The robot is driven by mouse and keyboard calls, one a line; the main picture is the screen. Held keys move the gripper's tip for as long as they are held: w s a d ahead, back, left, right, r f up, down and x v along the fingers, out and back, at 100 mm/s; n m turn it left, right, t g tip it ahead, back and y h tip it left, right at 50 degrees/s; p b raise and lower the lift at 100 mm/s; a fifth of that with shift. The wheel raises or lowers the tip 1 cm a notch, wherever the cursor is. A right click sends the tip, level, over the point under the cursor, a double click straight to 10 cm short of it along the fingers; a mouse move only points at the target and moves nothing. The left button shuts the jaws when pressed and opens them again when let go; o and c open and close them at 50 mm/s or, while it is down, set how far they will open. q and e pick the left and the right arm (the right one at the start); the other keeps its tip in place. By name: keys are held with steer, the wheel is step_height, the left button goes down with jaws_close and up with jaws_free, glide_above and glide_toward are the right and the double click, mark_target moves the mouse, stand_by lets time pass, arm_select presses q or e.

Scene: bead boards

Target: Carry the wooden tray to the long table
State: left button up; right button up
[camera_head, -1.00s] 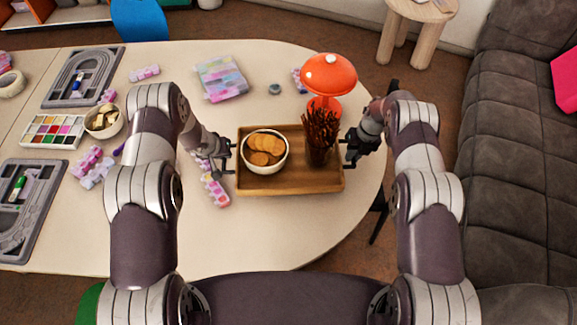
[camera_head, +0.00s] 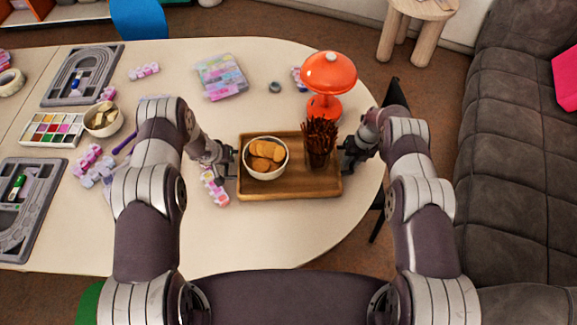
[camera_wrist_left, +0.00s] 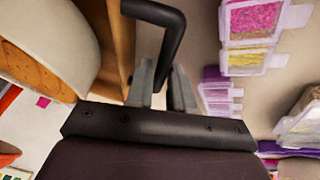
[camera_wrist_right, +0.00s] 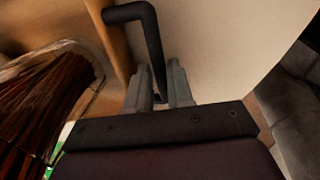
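The wooden tray (camera_head: 290,194) is level over the rounded end of the long table (camera_head: 290,235); whether it touches the tabletop is hard to tell. It carries a white bowl of cookies (camera_head: 266,158) and a dark holder of brown sticks (camera_head: 319,142). My left gripper (camera_head: 230,164) is at the tray's left side; in the left wrist view its fingers (camera_wrist_left: 163,88) are shut on the black left handle (camera_wrist_left: 172,40). My right gripper (camera_head: 349,157) is at the right side; in the right wrist view its fingers (camera_wrist_right: 159,85) are shut on the right handle (camera_wrist_right: 150,35).
An orange lamp (camera_head: 328,75) stands just behind the tray's right half. Pink bead boxes (camera_head: 215,190) lie close to the tray's left side. A bead case (camera_head: 221,77) lies farther back. The tabletop in front is bare. A grey sofa (camera_head: 520,180) is at right.

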arm_select(q)
steer(key=shift+o, duration=1)
arm_select(e)
steer(key=shift+o, duration=1)
steer(key=shift+r, duration=0.2)
arm_select(q)
steer(key=v, duration=1.2)
arm_select(e)
step_height(320, 180, up, 12)
steer(key=d, duration=0.2)
steer(key=shift+d+f, duration=0.15)
steer(key=shift+f, duration=0.1)
